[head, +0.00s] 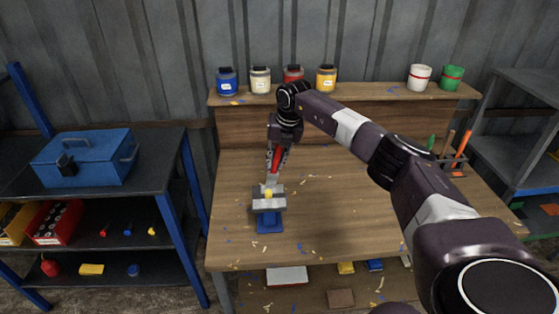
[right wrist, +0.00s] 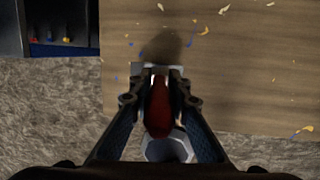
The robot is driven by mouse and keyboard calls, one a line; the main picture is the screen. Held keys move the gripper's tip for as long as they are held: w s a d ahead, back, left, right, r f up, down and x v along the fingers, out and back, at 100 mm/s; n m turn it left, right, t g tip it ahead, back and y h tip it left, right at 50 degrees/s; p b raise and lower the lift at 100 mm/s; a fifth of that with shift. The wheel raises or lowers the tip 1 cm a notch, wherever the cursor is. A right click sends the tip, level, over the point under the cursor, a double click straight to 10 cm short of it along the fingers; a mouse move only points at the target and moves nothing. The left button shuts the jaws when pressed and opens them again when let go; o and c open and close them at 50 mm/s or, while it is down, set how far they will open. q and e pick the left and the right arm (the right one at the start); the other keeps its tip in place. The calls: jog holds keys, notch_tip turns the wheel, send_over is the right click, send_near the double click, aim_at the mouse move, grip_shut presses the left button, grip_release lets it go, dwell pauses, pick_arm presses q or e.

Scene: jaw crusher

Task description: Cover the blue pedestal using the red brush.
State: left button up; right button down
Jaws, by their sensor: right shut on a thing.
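My right gripper (head: 276,160) points down over the workbench and is shut on the red brush (head: 275,165). The brush's red handle (right wrist: 158,108) lies between the two fingers in the right wrist view. The brush's lower end is over the pedestal; whether it touches cannot be told. The blue pedestal (head: 269,224) stands near the front left of the workbench, with a grey block-like upper part (head: 264,206). A small yellow patch shows at the top of the pedestal, by the brush's end. My left gripper is not in view.
The wooden workbench (head: 345,205) has scattered flecks. Blue, cream, red and yellow paint jars (head: 226,82) stand on its back shelf, with white and green cups (head: 420,77) at right. A blue toolbox (head: 85,160) sits on the left rack. The bench middle is clear beneath my arm.

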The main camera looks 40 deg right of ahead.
jog(key=shift+w+a, duration=0.35)
jog(key=shift+a, duration=0.25)
jog(key=shift+w+a, duration=0.35)
jog(key=shift+a, duration=0.25)
jog(key=w+a, duration=0.1)
jog(key=a, duration=0.1)
jog(key=shift+w+a, duration=0.35)
jog(key=shift+a, duration=0.05)
notch_tip(320, 180, up, 5)
jog(key=p, duration=0.3)
